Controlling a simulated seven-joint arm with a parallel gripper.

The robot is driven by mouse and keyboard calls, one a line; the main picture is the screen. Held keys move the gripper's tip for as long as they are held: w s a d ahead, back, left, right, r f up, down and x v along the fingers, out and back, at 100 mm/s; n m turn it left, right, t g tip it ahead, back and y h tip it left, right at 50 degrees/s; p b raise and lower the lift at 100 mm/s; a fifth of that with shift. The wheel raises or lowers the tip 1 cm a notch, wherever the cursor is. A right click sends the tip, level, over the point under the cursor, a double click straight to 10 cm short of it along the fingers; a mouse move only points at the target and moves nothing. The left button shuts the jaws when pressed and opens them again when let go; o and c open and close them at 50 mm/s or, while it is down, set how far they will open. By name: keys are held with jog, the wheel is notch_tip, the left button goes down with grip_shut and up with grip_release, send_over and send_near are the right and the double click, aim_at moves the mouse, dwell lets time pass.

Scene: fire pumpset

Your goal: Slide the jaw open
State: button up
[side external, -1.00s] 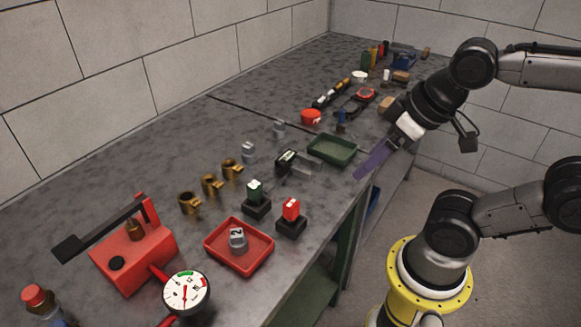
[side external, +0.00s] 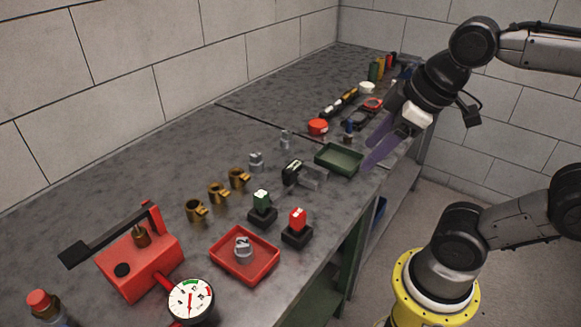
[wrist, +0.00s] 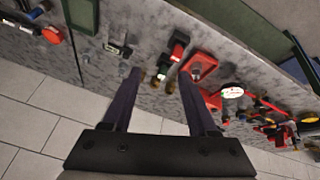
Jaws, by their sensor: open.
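A small grey vise-like device (side external: 308,177) with a dark block bearing a light label at its left end lies on the bench, just left of the green tray; I take it to hold the jaw. Its jaw gap is too small to judge. It also appears in the wrist view (wrist: 118,48). My gripper (side external: 366,160), with long purple fingers, is open and empty above the bench's front edge, right of the device and apart from it. Both fingers show spread in the wrist view (wrist: 160,73).
A green tray (side external: 333,168) stands between the device and my gripper. Green (side external: 262,212) and red (side external: 297,231) blocks on black bases, brass fittings (side external: 218,193) and a red tray (side external: 226,266) stand nearer the camera.

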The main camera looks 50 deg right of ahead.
jog(key=w+d+r+n+g, duration=0.1)
jog(key=w+r+n, duration=0.2)
jog(key=w, duration=0.3)
jog(key=n+g, duration=0.2)
jog(key=g, duration=0.2)
send_over(289, 171)
notch_tip(289, 171, down, 10)
notch_tip(289, 171, down, 13)
jog(key=shift+d+r, duration=0.1)
grip_shut()
dwell(0.7)
